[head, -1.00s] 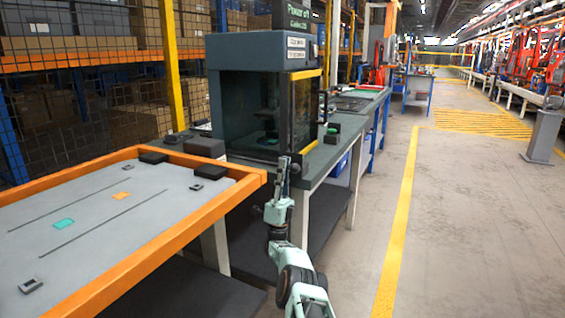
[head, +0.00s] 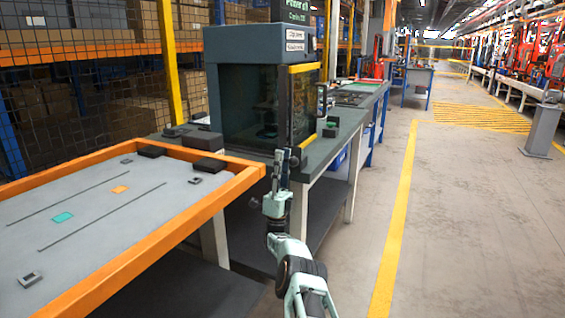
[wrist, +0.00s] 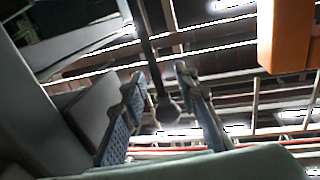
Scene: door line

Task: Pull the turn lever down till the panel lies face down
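The panel (head: 100,215) is a grey board in an orange frame at the left of the head view, lying roughly level with its marked face up. Part of its orange frame (wrist: 285,35) shows in the wrist view. The turn lever (wrist: 166,106) is a dark rod with a ball end, hanging between my fingers in the wrist view. In the head view its dark knob (head: 295,157) is small, close beside my fingers. My gripper (head: 282,160) is off the panel's right corner. Its fingers stand apart around the ball, with gaps visible; firm contact cannot be made out.
A dark cabinet with a glazed front (head: 265,95) stands on a workbench (head: 335,150) behind the panel. Small dark blocks (head: 208,167) and coloured patches (head: 120,189) are on the panel. The floor aisle (head: 460,230) to the right is clear.

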